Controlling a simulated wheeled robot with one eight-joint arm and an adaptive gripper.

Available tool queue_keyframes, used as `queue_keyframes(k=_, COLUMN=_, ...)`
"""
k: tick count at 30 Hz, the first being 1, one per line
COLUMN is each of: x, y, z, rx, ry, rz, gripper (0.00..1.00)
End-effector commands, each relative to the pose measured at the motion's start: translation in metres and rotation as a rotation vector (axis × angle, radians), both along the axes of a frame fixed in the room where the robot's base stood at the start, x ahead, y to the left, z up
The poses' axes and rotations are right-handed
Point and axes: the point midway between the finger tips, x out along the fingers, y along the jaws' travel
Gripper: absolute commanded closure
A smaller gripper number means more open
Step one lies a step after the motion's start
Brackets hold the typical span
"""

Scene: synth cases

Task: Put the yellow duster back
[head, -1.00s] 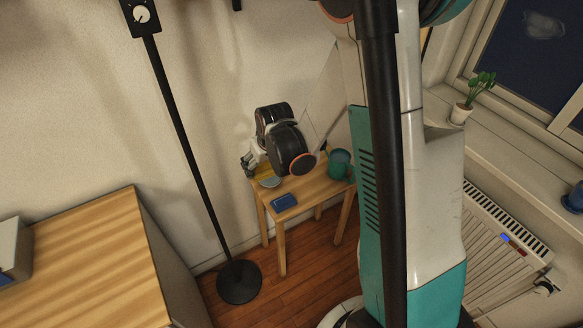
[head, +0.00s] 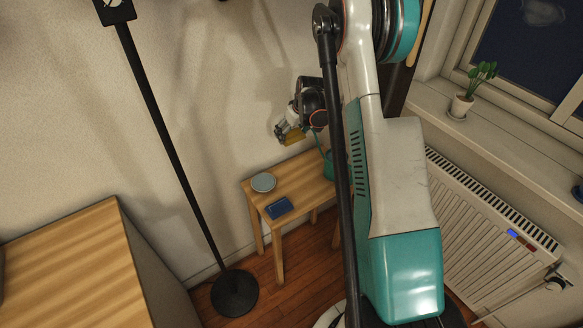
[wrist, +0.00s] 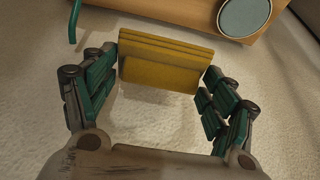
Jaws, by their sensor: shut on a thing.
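The yellow duster (wrist: 160,68) looks like a folded, ridged block in the wrist view. My gripper (wrist: 158,84) is shut on it, with the green-padded fingers at its two ends. In the head view my gripper (head: 283,130) holds the duster (head: 293,138) in the air above the back of the small wooden table (head: 300,182), near the wall. The duster is clear of the tabletop. Part of my arm hides the table's right side.
On the table are a pale round dish (head: 263,182), a blue flat item (head: 279,207) and a partly hidden green can (head: 328,164). A black stand (head: 172,150) rises left of it. A wooden cabinet (head: 75,260) is at left, a radiator (head: 480,205) at right.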

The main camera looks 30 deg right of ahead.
Motion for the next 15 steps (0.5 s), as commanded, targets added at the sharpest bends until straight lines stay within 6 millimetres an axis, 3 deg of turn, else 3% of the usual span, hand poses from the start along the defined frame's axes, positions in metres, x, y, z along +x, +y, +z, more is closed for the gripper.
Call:
queue_keyframes(k=1, x=0.001, y=0.000, z=-0.018, rx=0.000, ry=0.000, rz=0.000, gripper=0.48)
queue_keyframes(k=9, x=0.000, y=0.001, z=-0.084, rx=0.000, ry=0.000, rz=0.000, gripper=0.48)
queue_keyframes(k=15, x=0.000, y=0.001, z=-0.117, rx=0.000, ry=0.000, rz=0.000, gripper=0.48)
